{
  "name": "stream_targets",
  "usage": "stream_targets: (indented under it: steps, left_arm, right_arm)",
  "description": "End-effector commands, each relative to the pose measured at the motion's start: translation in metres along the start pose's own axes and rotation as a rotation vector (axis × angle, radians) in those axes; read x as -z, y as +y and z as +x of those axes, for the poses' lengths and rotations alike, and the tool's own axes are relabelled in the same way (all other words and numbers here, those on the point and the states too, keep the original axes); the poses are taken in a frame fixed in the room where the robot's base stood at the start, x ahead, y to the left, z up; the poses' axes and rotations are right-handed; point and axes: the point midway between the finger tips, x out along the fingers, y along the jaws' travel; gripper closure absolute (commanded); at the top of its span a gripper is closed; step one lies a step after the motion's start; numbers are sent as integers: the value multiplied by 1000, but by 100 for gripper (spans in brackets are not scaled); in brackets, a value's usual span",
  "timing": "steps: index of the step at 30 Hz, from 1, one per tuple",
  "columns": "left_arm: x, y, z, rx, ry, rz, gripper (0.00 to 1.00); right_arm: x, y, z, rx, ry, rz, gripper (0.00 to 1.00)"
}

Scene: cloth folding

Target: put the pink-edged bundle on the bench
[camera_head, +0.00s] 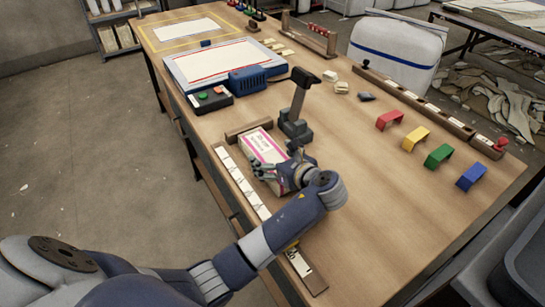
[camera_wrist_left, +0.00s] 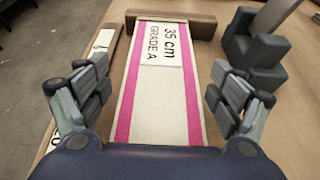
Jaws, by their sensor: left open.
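The pink-edged bundle (camera_head: 262,144) is a pale, flat stack with pink stripes along its long sides, lying on the wooden bench (camera_head: 375,210). In the left wrist view the bundle (camera_wrist_left: 155,105) carries a label reading "35 cm GRADE A" and its far end meets a wooden block (camera_wrist_left: 173,21). My left gripper (camera_head: 272,172) is over the bundle's near part. In the left wrist view its open fingers (camera_wrist_left: 150,95) stand on either side of the bundle, with gaps at both sides. The bundle's near end is hidden by my gripper. My right gripper is not in view.
A dark grey clamp-like device (camera_head: 297,120) stands close at the bundle's right. A marked white strip (camera_head: 240,182) runs along the bench's left edge. Red, yellow, green and blue brackets (camera_head: 438,156) stand at the right. The bench between them and my left arm is clear.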

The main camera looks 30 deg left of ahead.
Motion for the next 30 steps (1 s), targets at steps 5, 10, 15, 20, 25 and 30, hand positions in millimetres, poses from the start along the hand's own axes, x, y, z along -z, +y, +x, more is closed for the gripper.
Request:
stream_targets:
  steps: [5,10,15,20,25,30]
  left_arm:
    - [0,-1,-34,6,4,-2,14]
    - [1,-1,-72,5,5,-2,14]
    - [0,-1,-100,3,2,0,14]
    - [0,0,-114,2,2,-1,14]
    - [0,0,-117,1,1,-1,14]
    - [0,0,-116,1,1,-1,14]
  right_arm:
    - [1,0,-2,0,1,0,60]
    - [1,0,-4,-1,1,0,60]
    - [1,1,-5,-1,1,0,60]
    - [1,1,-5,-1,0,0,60]
    - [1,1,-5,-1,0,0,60]
    - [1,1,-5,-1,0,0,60]
